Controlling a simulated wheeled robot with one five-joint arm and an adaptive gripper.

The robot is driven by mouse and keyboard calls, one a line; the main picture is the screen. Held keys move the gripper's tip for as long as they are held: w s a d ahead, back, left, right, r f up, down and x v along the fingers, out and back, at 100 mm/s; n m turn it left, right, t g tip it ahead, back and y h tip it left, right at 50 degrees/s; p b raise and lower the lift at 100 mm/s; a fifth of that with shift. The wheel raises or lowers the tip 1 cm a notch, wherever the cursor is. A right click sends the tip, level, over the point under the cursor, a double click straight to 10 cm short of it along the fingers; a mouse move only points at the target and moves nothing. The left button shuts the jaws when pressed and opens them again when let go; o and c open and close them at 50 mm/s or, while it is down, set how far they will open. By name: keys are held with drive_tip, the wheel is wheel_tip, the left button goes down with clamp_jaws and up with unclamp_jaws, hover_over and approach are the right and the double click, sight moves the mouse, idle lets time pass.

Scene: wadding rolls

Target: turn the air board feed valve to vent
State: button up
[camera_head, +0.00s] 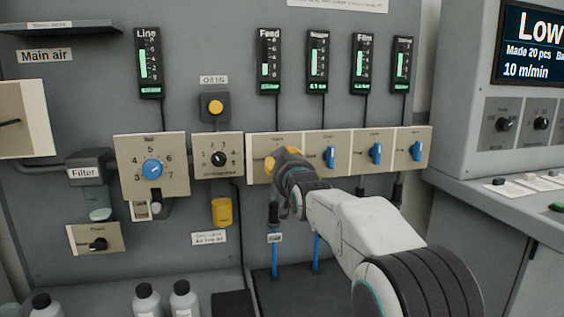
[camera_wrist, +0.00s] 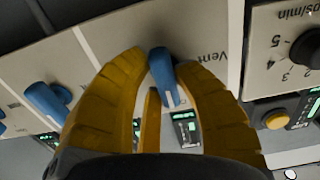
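The air board feed valve is in the leftmost section of the four-valve panel (camera_head: 259,173), below the Feed gauge (camera_head: 269,62). In the head view my gripper (camera_head: 281,160) covers its handle. In the wrist view the blue feed handle (camera_wrist: 162,75) stands between the yellow fingers of my gripper (camera_wrist: 161,67). The fingertips appear to touch it on both sides. Its white mark points down in that picture, and the printed word Vent (camera_wrist: 208,56) is to the right of the handle, apart from the mark.
Three more blue valve handles are on the panel to the right; the nearest (camera_head: 329,157) also shows in the wrist view (camera_wrist: 46,101). A speed dial (camera_head: 219,158) and a larger blue dial (camera_head: 153,169) are to the left. Bottles (camera_head: 184,300) stand below.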

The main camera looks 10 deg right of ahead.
clamp_jaws()
drive_tip(key=shift+b, duration=0.35)
drive_tip(key=n+b, duration=0.2)
drive_tip(key=n, duration=0.2)
drive_tip(key=n+b, duration=0.1)
drive_tip(key=n, duration=0.2)
drive_tip(key=shift+a+r+n, duration=0.1)
drive_tip(key=shift+r+n, duration=0.15)
drive_tip(key=shift+n, duration=0.15)
drive_tip(key=n, duration=0.5)
drive_tip(key=shift+a+r, duration=0.1)
drive_tip(key=shift+a, duration=0.05)
drive_tip(key=shift+n, duration=2.5)
